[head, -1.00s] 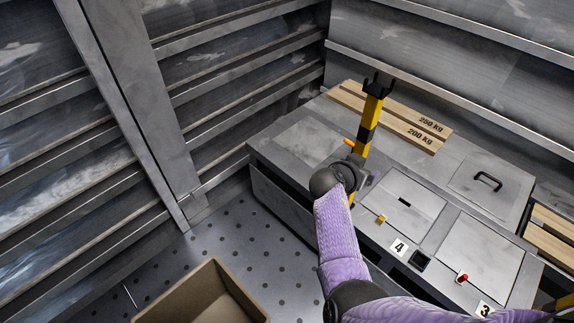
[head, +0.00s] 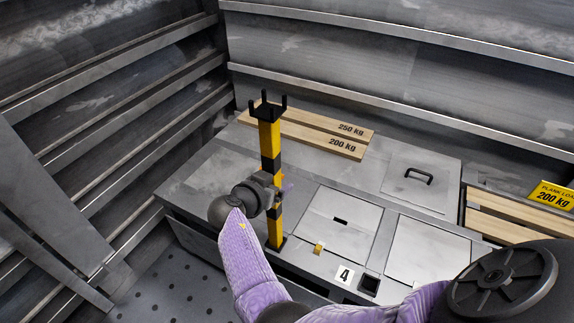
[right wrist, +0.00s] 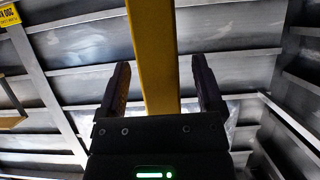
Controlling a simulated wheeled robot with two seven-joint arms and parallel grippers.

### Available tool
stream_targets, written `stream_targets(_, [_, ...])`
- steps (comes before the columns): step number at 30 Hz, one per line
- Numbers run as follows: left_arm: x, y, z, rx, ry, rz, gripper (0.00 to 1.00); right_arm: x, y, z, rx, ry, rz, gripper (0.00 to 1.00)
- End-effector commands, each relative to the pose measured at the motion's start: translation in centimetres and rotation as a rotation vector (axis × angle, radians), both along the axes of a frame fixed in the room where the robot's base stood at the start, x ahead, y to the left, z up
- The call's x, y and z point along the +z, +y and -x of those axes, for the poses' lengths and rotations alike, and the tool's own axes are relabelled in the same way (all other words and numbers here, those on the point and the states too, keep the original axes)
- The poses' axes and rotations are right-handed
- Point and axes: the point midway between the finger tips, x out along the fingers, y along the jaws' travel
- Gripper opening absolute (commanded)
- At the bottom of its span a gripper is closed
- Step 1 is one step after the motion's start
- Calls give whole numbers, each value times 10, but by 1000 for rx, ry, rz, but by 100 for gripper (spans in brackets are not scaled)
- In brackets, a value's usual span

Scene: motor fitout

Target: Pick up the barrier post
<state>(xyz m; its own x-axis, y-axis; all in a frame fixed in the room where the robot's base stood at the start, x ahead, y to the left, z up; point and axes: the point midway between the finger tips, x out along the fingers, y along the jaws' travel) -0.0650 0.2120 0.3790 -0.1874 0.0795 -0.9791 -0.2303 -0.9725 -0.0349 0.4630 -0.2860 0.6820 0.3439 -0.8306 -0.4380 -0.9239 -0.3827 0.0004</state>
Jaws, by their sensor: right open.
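The barrier post (head: 269,139) is yellow with black bands and a black forked top. In the head view it stands upright at the front of the grey metal bench. My right gripper (head: 281,190) is at the post's middle height, coming from its left side. In the right wrist view the open fingers (right wrist: 162,78) lie either side of the yellow post (right wrist: 152,50), with gaps showing between each finger and the post. In the head view the gripper hides part of the post. My left gripper is not in view.
Wooden planks marked 250 kg and 200 kg (head: 310,133) lie behind the post. A hatch with a black handle (head: 418,180) and a plate marked 4 (head: 344,274) are to the right. Slatted metal walls (head: 400,60) rise behind the bench. More planks (head: 520,225) lie at right.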

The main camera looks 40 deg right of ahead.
Motion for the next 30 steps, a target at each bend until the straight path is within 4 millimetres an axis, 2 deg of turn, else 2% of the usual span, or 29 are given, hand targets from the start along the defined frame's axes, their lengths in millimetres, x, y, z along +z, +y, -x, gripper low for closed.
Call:
stream_targets(8, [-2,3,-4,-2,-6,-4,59,-1,3,0,0,-1,1,85])
stream_targets(11, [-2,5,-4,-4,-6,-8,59,-1,3,0,0,-1,1,68])
stream_targets(18, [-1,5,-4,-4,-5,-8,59,-1,3,0,0,-1,1,18])
stream_targets(21, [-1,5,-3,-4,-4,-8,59,-1,3,0,0,-1,1,0])
stream_targets(30, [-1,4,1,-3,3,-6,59,-1,3,0,0,-1,1,0])
